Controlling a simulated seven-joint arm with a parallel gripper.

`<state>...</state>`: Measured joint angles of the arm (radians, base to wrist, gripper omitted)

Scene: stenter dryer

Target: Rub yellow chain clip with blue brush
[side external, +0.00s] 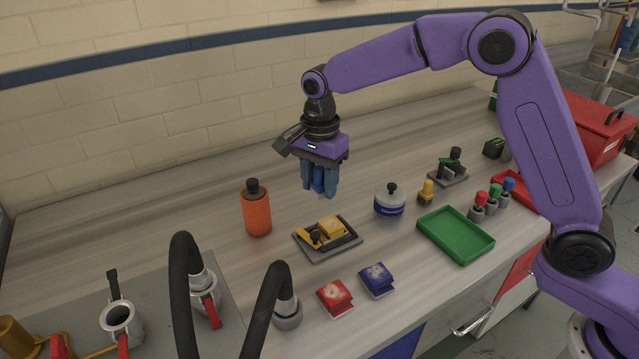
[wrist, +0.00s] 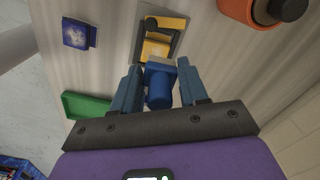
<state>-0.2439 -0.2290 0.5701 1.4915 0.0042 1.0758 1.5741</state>
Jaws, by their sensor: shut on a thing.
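The yellow chain clip (side external: 330,227) lies in a dark-framed grey holder (side external: 341,249) on the bench. It also shows in the wrist view (wrist: 155,47), just beyond my gripper. My gripper (side external: 319,188) points down, above and slightly behind the holder. It is shut on the blue brush (wrist: 159,88), which sits between the two blue fingers (wrist: 160,92). The fingers hide part of the brush.
An orange bottle (side external: 257,212) stands left of the holder. Red (side external: 335,297) and blue (side external: 377,279) pads lie in front. Black hoses (side external: 183,290) rise at front left.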

